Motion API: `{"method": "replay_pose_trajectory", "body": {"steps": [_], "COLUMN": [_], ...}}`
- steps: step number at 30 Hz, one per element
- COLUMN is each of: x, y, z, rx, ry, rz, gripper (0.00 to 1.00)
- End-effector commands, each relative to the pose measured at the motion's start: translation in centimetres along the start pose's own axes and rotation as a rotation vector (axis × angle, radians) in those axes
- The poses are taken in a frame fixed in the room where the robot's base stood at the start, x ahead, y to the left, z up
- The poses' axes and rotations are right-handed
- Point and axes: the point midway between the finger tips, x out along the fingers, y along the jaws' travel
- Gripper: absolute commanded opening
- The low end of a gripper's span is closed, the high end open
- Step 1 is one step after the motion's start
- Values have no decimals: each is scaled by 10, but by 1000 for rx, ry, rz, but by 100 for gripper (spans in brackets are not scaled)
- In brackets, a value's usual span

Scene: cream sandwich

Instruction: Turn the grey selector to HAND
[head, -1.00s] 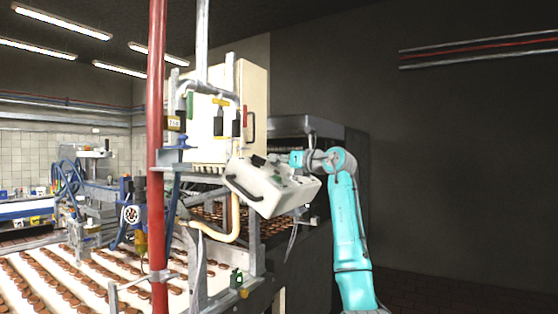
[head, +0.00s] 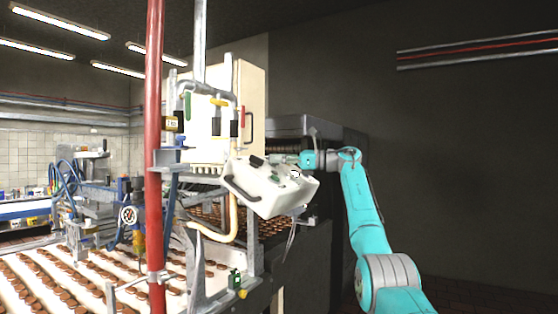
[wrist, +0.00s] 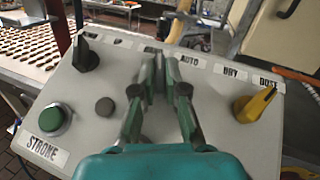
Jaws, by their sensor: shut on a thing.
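The white control box (head: 262,195) is tilted beside the line in the head view. Its panel (wrist: 215,125) fills the wrist view. My gripper (wrist: 160,66) is over the panel's upper middle, its fingers shut on the grey selector, which they mostly hide; I cannot tell its pointing direction. The AUTO label (wrist: 189,57) shows just right of the fingertips; the label to its left is mostly covered. In the head view my gripper (head: 278,160) is at the box's top face.
On the panel are a black selector (wrist: 84,55), a green STROKE button (wrist: 54,119), a small dark round part (wrist: 104,106) and a yellow selector (wrist: 256,103). A red post (head: 154,120) and the biscuit conveyor (head: 75,280) stand left. Open space lies right.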

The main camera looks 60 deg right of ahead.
Motion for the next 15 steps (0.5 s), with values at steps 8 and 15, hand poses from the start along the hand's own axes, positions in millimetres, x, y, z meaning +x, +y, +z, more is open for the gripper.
{"method": "replay_pose_trajectory", "body": {"steps": [8, 15], "x": [1, 1], "y": [0, 0], "z": [-3, -4], "rx": [-15, -21], "ry": [4, 4], "rz": [45, 56], "gripper": [0, 0]}}
